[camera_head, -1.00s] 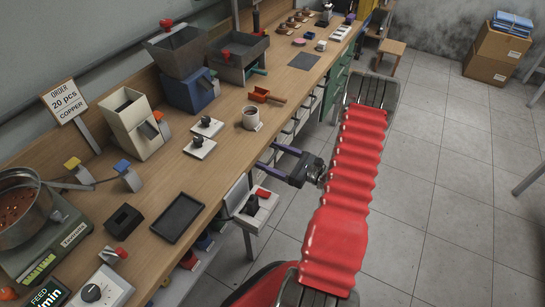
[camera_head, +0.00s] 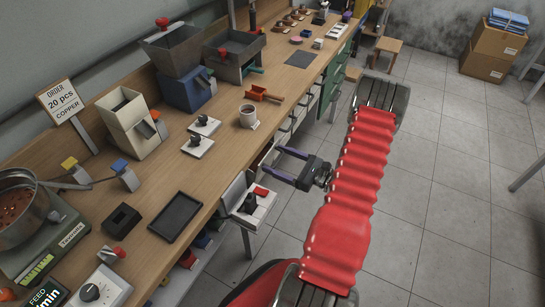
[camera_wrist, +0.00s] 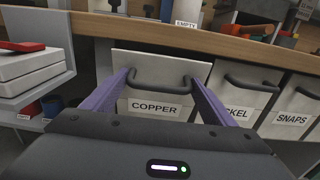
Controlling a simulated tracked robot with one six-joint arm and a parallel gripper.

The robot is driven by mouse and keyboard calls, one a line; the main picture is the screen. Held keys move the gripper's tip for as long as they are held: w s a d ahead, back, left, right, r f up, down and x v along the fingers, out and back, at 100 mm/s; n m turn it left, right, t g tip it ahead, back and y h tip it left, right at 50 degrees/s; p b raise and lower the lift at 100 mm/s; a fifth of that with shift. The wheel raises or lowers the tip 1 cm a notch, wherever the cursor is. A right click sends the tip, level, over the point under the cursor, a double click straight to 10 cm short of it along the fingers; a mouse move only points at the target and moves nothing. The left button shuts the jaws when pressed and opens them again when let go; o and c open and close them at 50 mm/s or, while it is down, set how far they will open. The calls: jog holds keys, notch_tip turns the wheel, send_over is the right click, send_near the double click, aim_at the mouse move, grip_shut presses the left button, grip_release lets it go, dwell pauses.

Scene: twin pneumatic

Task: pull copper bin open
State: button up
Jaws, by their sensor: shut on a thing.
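The copper bin shows a pale front panel (camera_wrist: 155,62) with a COPPER label and a dark bar handle (camera_wrist: 158,85) in the wrist view. It sits under the bench's front edge. My gripper (camera_wrist: 158,78) is shut on the handle, its purple fingers at the handle's two ends. In the head view my gripper (camera_head: 277,163) reaches to the bench's front from the right, below the tabletop. The bin's front appears to stand slightly forward of its neighbour. Its inside is hidden.
The nickel bin (camera_wrist: 237,90) and the snaps bin (camera_wrist: 292,107) are to the right in the wrist view. A white switch box (camera_head: 250,203) juts from the bench near my gripper. The wooden bench (camera_head: 222,160) overhangs the bins. The tiled floor (camera_head: 440,210) at right is clear.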

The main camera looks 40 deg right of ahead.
jog(key=s+f, duration=0.1)
jog(key=s+d+f, duration=0.1)
jog(key=s+f, duration=0.1)
jog(key=s+d+f, duration=0.1)
jog(key=s, duration=0.1)
jog(key=shift+d+f, duration=0.15)
jog(key=shift+f, duration=0.05)
jog(key=shift+s+d+f, duration=0.15)
jog(key=shift+s+f, duration=0.25)
jog(key=shift+f, duration=0.25)
jog(key=o, duration=1.2)
jog(key=shift+s, duration=0.15)
jog(key=v, duration=1.3)
jog(key=shift+s, duration=0.3)
